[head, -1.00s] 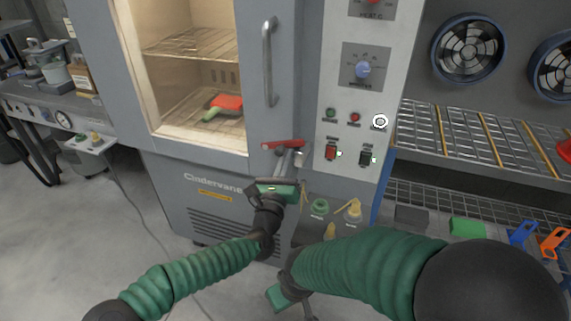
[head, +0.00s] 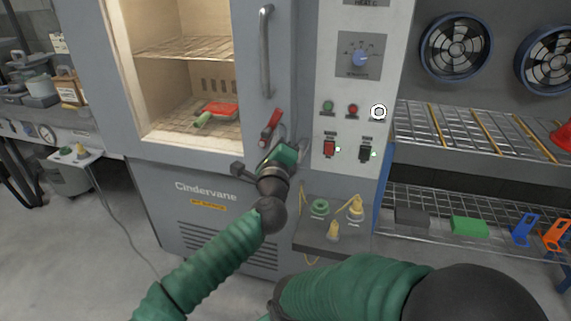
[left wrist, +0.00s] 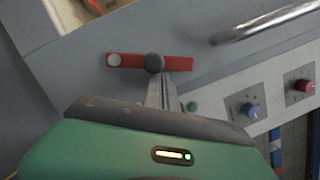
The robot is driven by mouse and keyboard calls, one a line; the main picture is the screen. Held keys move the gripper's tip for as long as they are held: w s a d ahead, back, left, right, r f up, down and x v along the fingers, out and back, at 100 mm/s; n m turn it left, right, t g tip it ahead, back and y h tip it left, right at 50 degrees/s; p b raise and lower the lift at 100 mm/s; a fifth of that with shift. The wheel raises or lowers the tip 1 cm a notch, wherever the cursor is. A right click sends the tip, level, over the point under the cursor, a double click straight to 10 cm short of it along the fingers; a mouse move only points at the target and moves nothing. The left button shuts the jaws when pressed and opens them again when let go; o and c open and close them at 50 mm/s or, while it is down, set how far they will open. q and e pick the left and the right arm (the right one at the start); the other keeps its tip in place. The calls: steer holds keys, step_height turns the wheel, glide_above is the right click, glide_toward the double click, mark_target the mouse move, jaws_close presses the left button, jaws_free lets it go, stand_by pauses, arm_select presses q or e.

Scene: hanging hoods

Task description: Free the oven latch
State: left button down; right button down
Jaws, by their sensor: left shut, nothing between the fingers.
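The oven latch is a red bar (head: 270,122) on the grey front beside the door, tilted steeply in the head view. The left wrist view shows the same red bar (left wrist: 180,63), with a pale disc at one end and a dark round knob (left wrist: 154,63) in front of its middle. My left gripper (head: 278,140) is shut, with its fingers (left wrist: 162,94) right at the latch and nothing held. Whether the fingertips touch the bar is unclear. The oven door (head: 190,150) appears shut. My right gripper is out of view; only its green-sleeved arm shows.
A vertical door handle (head: 265,50) stands above the latch. The control panel (head: 345,100) with dial and switches is close on the right. Green and yellow fittings (head: 320,207) sit on a small ledge below. A wire shelf (head: 455,130) is farther right. A red item (head: 222,109) lies inside the oven.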

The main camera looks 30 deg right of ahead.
arm_select(q)
steer(key=shift+w+a+r+n+b, duration=0.3)
steer(key=shift+w+a+r+n, duration=0.15)
steer(key=shift+a+n, duration=0.2)
steer(key=shift+w+r, duration=0.1)
stand_by(0.3)
